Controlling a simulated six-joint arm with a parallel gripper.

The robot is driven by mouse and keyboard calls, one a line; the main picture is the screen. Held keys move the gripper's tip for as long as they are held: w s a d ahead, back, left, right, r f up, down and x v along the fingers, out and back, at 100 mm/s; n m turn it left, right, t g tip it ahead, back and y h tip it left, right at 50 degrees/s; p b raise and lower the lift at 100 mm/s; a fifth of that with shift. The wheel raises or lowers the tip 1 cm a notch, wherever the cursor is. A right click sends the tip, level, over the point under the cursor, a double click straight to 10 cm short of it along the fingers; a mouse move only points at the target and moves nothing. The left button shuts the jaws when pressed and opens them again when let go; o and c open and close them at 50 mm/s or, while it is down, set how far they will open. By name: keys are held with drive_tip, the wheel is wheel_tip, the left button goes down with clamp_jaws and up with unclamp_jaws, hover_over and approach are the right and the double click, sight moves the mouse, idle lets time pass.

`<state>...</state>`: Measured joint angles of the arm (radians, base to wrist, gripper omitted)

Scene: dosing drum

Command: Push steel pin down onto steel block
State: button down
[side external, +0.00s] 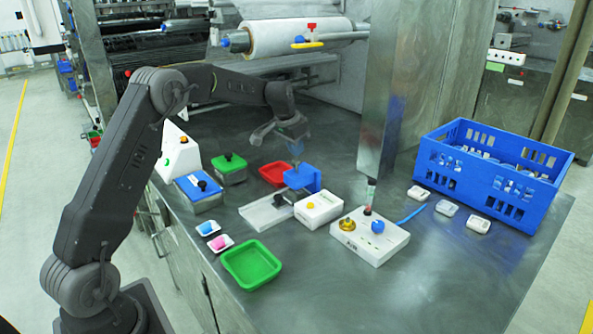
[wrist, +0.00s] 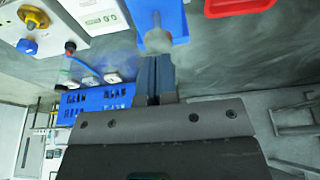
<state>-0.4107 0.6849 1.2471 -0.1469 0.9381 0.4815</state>
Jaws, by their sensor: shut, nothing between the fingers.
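My gripper (side external: 296,150) is above the blue block-shaped holder (side external: 304,178), fingers pointing down. In the wrist view its two blue-grey fingers (wrist: 155,60) are together, with nothing held. A grey steel pin (wrist: 157,39) with a round end shows just beyond the fingertips, in front of the blue holder (wrist: 173,14). I cannot tell whether the fingertips touch the pin. In the side view the pin cannot be made out clearly.
A red tray (side external: 274,173) is behind the holder, left of it. A steel column (side external: 385,110) and blue crate (side external: 493,165) stand farther right. A green tray (side external: 250,265) is in front.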

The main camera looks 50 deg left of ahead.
sight(296, 159)
drive_tip(key=shift+f, duration=1.55)
idle(0.4)
drive_tip(key=shift+r, duration=4.65)
